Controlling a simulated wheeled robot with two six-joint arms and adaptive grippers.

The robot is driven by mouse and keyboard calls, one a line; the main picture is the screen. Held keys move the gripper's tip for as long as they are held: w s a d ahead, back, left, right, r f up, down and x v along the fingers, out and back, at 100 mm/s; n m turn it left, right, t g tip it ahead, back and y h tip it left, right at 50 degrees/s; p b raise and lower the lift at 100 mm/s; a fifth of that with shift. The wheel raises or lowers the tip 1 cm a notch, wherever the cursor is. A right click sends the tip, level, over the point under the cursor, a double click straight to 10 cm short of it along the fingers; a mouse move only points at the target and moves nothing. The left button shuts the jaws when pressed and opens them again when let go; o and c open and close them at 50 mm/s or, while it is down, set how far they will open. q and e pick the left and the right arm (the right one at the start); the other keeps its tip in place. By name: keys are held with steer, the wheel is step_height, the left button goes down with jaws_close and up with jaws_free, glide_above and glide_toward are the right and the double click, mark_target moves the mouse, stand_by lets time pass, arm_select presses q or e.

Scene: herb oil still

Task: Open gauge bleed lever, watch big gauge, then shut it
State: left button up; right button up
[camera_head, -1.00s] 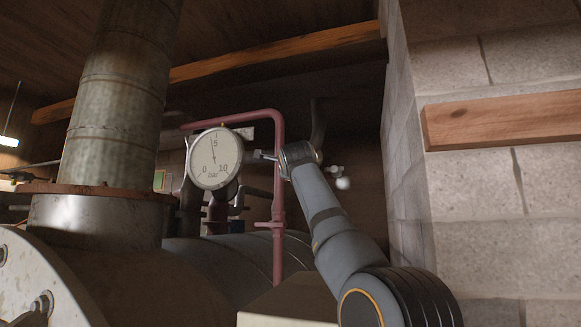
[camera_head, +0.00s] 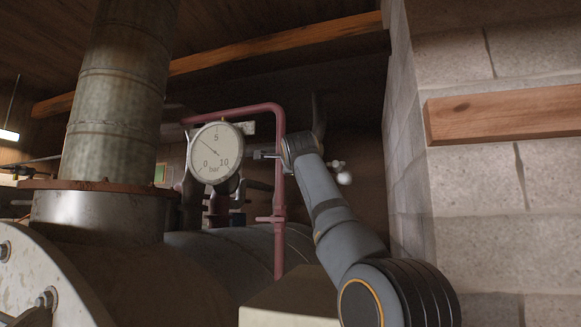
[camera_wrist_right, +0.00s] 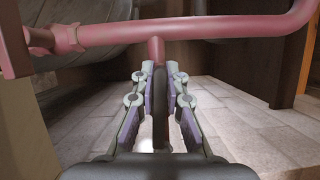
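The big gauge (camera_head: 216,152) is a round white dial marked 0, 5, 10 and bar, left of centre in the head view. Its needle points up-left, between 0 and 5. My left gripper is out of view.
The red pipe (camera_head: 279,190) runs up and bends left behind the gauge. A white round knob (camera_head: 344,178) is right of my right arm. A block wall (camera_head: 480,220) with a wooden beam (camera_head: 505,114) closes the right side. A metal flue (camera_head: 115,90) stands left.

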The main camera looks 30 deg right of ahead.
steer(key=o, duration=0.5)
steer(key=shift+d, duration=0.2)
steer(key=shift+c, duration=0.2)
steer(key=shift+a, duration=0.1)
